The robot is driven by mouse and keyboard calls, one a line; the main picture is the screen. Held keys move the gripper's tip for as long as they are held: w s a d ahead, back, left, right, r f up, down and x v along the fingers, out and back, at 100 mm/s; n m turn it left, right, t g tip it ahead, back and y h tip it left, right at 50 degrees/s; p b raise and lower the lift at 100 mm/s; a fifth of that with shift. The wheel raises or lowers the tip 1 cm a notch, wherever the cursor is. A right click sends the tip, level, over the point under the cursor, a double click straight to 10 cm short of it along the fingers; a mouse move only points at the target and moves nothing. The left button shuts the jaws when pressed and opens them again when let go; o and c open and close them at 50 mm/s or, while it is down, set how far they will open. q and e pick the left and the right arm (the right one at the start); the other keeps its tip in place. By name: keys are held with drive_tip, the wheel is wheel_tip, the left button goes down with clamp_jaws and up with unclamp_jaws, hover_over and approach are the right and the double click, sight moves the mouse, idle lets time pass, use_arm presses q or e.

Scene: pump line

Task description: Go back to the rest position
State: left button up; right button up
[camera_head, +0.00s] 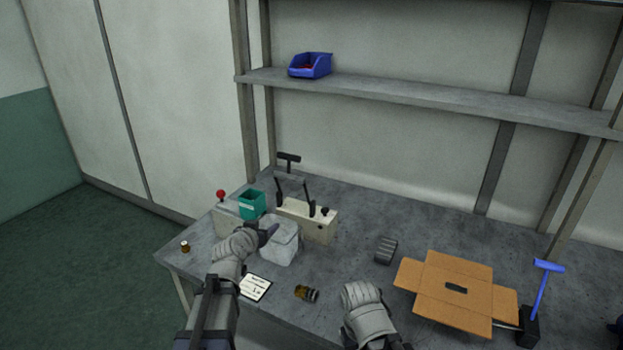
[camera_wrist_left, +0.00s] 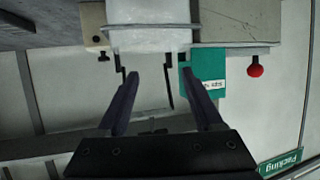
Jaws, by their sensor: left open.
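My left arm reaches in from the lower left of the head view, with its gripper (camera_head: 268,233) beside a whitish, translucent container (camera_head: 281,246) on the grey table. The left wrist view shows the two dark fingers of this gripper (camera_wrist_left: 159,74) apart, with nothing between them. The container also shows at the top of that view (camera_wrist_left: 150,38), beyond the fingertips. Whether a finger touches it, I cannot tell. A part of my right arm shows at the bottom of the head view; its fingers do not show.
Behind the container stand a beige fixture with black levers (camera_head: 318,222), a teal bin (camera_head: 251,204) and a red knob (camera_head: 221,194). A card (camera_head: 255,288), a brass-and-black part (camera_head: 306,293), a dark ribbed part (camera_head: 386,251) and an open cardboard box (camera_head: 450,270) lie in front and right. A shelf (camera_head: 420,98) runs above.

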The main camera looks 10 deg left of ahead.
use_arm(q)
drive_tip(key=s+d+f+m+g, duration=0.1)
drive_tip(key=s+d+f+g, duration=0.1)
drive_tip(key=s+d, duration=0.2)
drive_tip(key=s+d+f+m+g+h+p, duration=0.1)
drive_tip(key=s+d+f+g, duration=0.2)
drive_tip(key=s+d, duration=0.2)
drive_tip(key=s+d+f+g+p, duration=0.1)
drive_tip(key=s+d+f+g, duration=0.2)
drive_tip(key=s+d, duration=0.2)
drive_tip(key=shift+d+f+m+h, duration=0.15)
drive_tip(key=shift+d+m+h, duration=0.2)
drive_tip(key=shift+d, duration=0.65)
drive_tip(key=s+d+f+g+y+p, duration=0.1)
drive_tip(key=s+g+y, duration=0.3)
drive_tip(key=s, duration=1.1)
drive_tip(key=shift+s+f+g, duration=0.15)
drive_tip(key=shift+f+g, duration=0.2)
drive_tip(key=shift+g, duration=0.55)
